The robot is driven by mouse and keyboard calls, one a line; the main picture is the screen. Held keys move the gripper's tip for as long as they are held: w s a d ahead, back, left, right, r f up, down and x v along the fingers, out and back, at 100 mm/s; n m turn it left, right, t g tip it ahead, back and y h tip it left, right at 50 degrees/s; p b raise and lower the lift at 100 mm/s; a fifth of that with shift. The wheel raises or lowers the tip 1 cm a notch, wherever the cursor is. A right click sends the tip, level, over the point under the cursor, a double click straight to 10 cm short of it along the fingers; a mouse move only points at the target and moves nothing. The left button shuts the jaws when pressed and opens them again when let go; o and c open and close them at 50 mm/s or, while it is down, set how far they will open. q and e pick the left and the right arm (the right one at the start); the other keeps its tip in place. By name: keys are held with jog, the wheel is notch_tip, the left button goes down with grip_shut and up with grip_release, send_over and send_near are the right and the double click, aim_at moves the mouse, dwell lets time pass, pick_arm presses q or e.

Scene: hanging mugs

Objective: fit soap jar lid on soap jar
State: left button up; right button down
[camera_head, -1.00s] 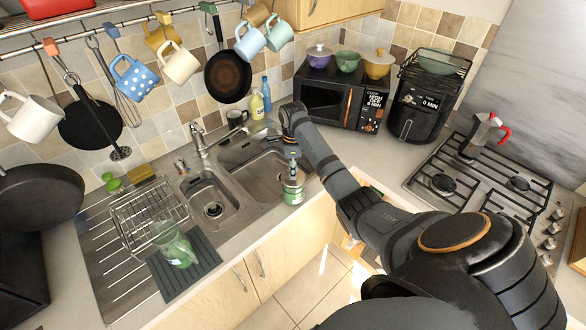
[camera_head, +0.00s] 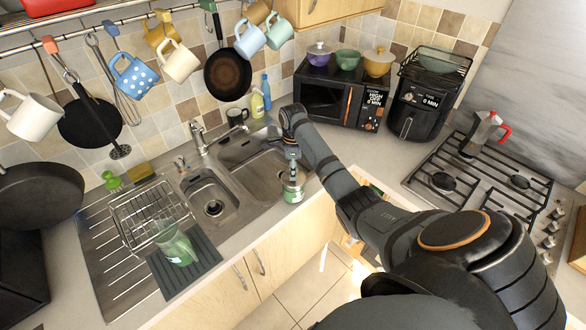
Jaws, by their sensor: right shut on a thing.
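The soap jar (camera_head: 293,192) is small, with a green and white label. It is upright at the front edge of the counter, right of the sink. My right gripper (camera_head: 292,166) points down directly above the jar. It is shut on a small metallic piece, apparently the soap jar lid (camera_head: 292,176), at the jar's mouth. The lid is small and partly hidden by the fingers, so I cannot tell whether it touches the rim or is seated. My left gripper is out of view.
A double sink (camera_head: 212,200) with a tap (camera_head: 199,138) lies left of the jar. A glass (camera_head: 174,243) stands on a dark mat (camera_head: 205,262) at the front left. A microwave (camera_head: 338,95) stands behind my right arm. Mugs and pans hang above.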

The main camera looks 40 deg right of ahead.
jog(key=shift+f, duration=0.1)
jog(key=c, duration=0.6)
grip_release()
jog(key=shift+r, duration=0.2)
notch_tip(320, 180, up, 7)
jog(key=shift+r, duration=0.1)
